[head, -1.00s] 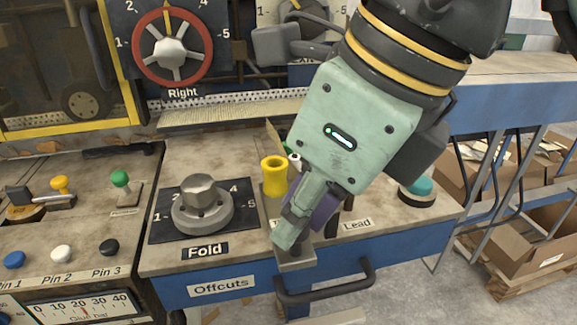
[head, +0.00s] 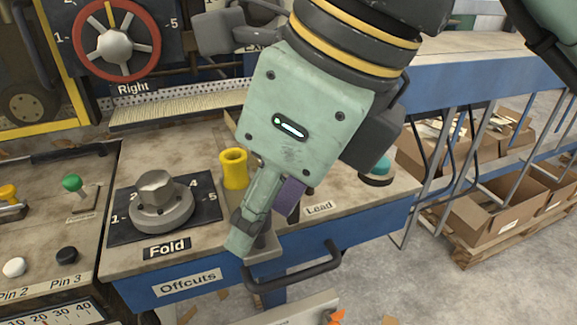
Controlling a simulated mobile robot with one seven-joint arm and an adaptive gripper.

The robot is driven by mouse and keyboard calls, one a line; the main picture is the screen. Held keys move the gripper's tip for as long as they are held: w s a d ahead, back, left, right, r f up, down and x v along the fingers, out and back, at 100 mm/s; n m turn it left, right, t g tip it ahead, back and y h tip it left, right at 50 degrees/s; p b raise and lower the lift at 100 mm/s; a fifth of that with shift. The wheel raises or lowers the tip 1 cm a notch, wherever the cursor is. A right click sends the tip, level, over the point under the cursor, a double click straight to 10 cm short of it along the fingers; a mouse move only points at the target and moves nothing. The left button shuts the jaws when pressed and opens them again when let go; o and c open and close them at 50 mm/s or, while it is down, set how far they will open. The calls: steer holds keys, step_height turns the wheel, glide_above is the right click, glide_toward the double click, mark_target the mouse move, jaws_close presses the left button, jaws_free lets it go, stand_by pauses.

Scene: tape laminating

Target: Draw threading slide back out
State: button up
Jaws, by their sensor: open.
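My gripper (head: 247,232) reaches down over the front edge of the console, between the yellow cylinder and the Lead label (head: 318,207). It is open; one finger shows clearly and the other is largely hidden. A purple part (head: 290,196) stands just right of the finger, partly behind my gripper body. I cannot clearly make out the threading slide; my gripper covers the area between the yellow cylinder (head: 235,168) and the purple part. Whether the finger touches anything there cannot be told.
The Fold dial (head: 160,202) is left of my gripper. A dark handle (head: 292,272) sticks out below it on the blue front, by the Offcuts label (head: 187,282). A teal button (head: 377,172) is at right. Cardboard boxes (head: 490,215) stand on a pallet further right.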

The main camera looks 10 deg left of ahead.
steer(key=v, duration=1.2)
steer(key=shift+s, duration=0.1)
